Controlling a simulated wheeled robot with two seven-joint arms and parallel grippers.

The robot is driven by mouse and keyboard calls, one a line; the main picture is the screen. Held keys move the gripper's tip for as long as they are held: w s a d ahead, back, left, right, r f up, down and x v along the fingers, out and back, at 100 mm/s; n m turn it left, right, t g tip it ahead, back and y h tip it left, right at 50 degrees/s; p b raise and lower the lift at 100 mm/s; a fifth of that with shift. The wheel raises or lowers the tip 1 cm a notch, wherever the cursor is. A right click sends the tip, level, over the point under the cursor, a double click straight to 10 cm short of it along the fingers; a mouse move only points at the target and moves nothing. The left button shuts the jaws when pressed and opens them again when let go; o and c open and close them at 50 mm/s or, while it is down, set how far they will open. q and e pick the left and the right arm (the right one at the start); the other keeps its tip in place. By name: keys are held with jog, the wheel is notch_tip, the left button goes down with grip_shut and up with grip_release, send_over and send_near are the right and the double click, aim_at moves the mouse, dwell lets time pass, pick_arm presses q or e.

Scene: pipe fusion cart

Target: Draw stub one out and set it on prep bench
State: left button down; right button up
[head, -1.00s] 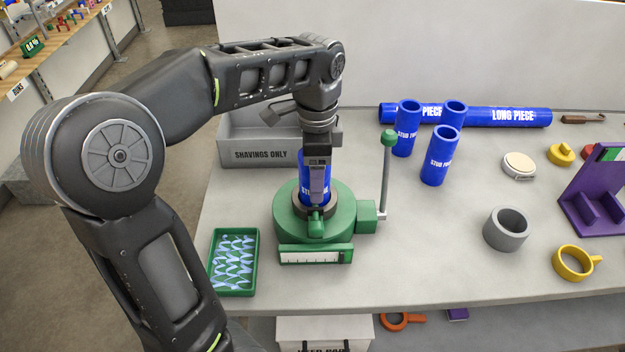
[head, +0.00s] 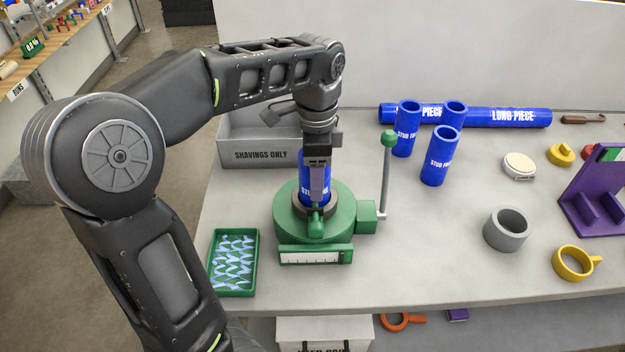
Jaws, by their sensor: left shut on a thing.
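A blue stub (head: 304,187) stands upright in the grey ring of the green clamp fixture (head: 291,217) on the prep bench (head: 410,262). My left gripper (head: 318,180) points straight down and is shut on this stub. Its fingers cover part of the lettering, so I cannot read which stub it is. The stub's lower end is hidden inside the ring. Several other blue stubs stand upright at the back of the bench, one of them in front (head: 440,157). My right gripper is not in view.
A shavings box (head: 262,156) is behind the fixture, and a green tray of shavings (head: 233,262) is at its left. A lever with a green knob (head: 388,140) rises at its right. A grey ring (head: 506,230), a yellow ring (head: 572,262) and a purple stand lie farther right. Bench between is clear.

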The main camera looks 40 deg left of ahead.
pick_arm(q)
jog(key=shift+r, duration=0.15)
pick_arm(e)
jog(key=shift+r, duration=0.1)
